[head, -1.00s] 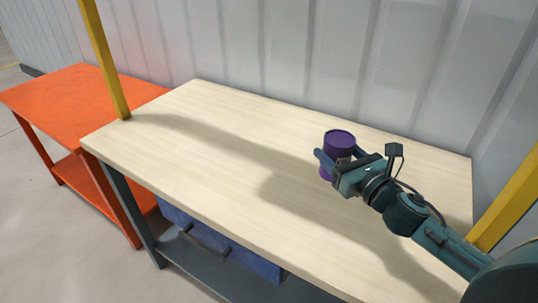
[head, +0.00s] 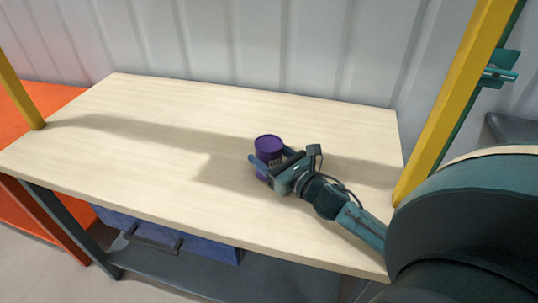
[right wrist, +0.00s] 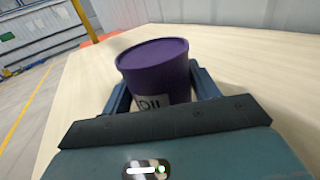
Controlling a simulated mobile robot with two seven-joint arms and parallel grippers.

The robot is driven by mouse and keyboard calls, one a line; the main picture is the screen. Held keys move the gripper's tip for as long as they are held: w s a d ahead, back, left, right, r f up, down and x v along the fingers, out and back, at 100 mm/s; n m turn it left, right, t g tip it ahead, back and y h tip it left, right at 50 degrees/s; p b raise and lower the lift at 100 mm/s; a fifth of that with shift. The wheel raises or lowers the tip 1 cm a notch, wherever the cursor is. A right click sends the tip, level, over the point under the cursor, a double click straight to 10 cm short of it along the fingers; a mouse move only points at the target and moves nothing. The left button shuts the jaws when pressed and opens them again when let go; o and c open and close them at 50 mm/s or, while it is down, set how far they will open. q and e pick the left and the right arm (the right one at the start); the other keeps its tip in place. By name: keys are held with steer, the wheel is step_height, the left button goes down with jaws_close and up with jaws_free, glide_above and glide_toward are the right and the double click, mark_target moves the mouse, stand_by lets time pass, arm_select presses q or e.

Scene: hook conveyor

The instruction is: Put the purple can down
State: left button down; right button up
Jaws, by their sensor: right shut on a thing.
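The purple can (head: 268,146) is upright over the right half of the pale wooden table (head: 130,130). My right gripper (head: 266,164) is shut on it, with a finger on each side. The can also shows in the right wrist view (right wrist: 155,65), tilted a little in the picture, with a white label partly hidden by the gripper (right wrist: 160,98). I cannot tell whether its base touches the table. My left gripper is not in view.
Yellow posts stand at the table's left (head: 18,92) and right (head: 455,100). An orange table (head: 40,110) is beyond the left end. A grey ribbed wall (head: 230,40) runs behind. A blue bin (head: 165,232) sits on the lower shelf. The tabletop left of the can is clear.

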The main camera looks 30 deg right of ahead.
steer(key=o, duration=0.8)
steer(key=shift+f, duration=0.15)
steer(key=shift+c, duration=0.2)
steer(key=o, duration=0.5)
steer(key=shift+c, duration=0.2)
steer(key=shift+r, duration=0.3)
steer(key=s, duration=0.3)
steer(key=s+d+b, duration=0.1)
steer(key=s, duration=0.3)
steer(key=s+b, duration=0.1)
steer(key=s, duration=0.3)
steer(key=shift+d+f, duration=0.15)
steer(key=shift+d, duration=0.15)
steer(key=shift+s+d, duration=0.1)
steer(key=shift+s, duration=0.35)
